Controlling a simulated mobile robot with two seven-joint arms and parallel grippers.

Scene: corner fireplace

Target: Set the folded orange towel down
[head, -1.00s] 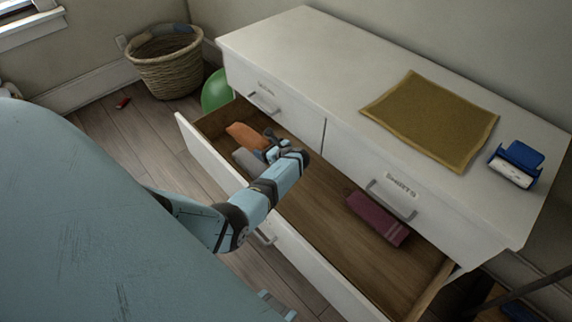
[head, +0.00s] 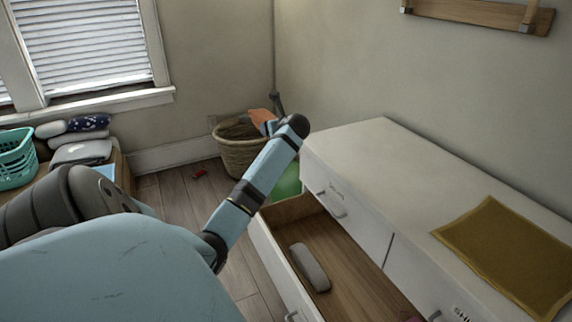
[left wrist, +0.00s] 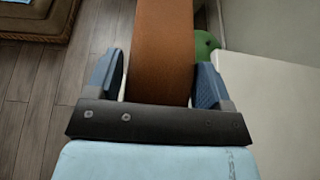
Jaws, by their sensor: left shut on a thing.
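The folded orange towel (head: 262,117) shows in the head view at the end of my left arm, beyond the near left corner of the white dresser and in line with the wicker basket. In the left wrist view the towel (left wrist: 163,50) stretches away between the two blue fingers of my left gripper (left wrist: 160,80), which is shut on it. The towel is held in the air. In the head view my wrist hides most of the left gripper. My right gripper is not in view.
The open drawer (head: 345,280) holds a grey folded item (head: 309,267). A teal basket (head: 16,158) stands at left.

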